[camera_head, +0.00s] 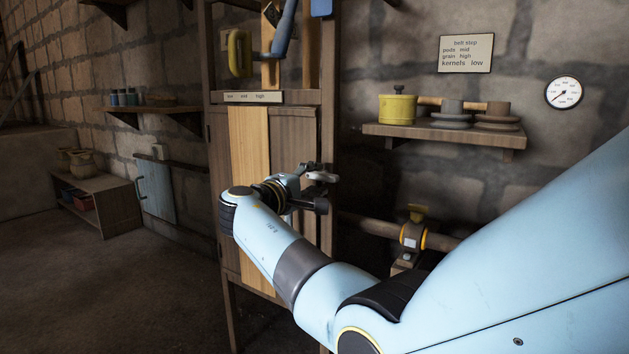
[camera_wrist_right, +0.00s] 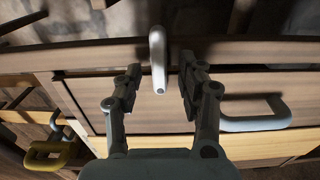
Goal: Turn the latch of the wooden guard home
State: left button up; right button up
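The wooden guard (camera_head: 292,138) is a panel in the upright wooden frame. It fills much of the right wrist view (camera_wrist_right: 150,120). The latch (camera_wrist_right: 157,47) is a pale grey rounded bar at the guard's edge in the right wrist view. My right gripper (camera_wrist_right: 160,66) is open, with one finger on either side of the latch's end. Gaps show between the latch and both fingers. In the head view my right gripper (camera_head: 318,188) is at the frame's right post, beside a pale piece that looks like the latch (camera_head: 322,176). My left gripper is out of view.
A grey handle (camera_wrist_right: 258,118) sticks out beside the right finger. A yellow loop (camera_head: 239,53) hangs high on the frame. A shelf (camera_head: 440,136) with a yellow pot (camera_head: 397,107) is on the wall. A pipe with a yellow-topped valve (camera_head: 413,233) runs below it. The left floor is clear.

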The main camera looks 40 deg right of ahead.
jog(key=v, duration=0.6)
jog(key=shift+a, duration=0.4)
jog(key=shift+s, duration=0.15)
